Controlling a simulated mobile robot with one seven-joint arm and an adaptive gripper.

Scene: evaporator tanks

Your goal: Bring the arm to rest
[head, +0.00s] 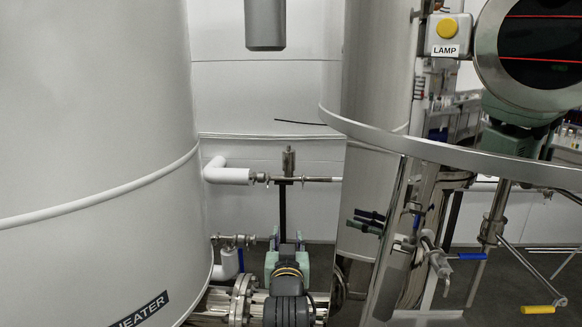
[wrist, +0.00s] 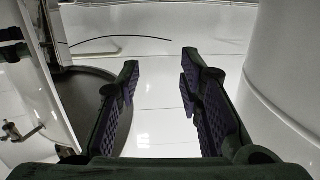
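My gripper (wrist: 160,68) is open in the wrist view. Its two dark fingers with ridged purple pads stand well apart. Nothing is between them except the view of a pale surface beyond. The fingers touch nothing that I can see.
A large white tank with a HEATER label (head: 138,310) fills the left of the head view. A steel tank (head: 385,90) with a wide rim stands right of centre. A LAMP box (head: 448,35) and valve handles are at the right.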

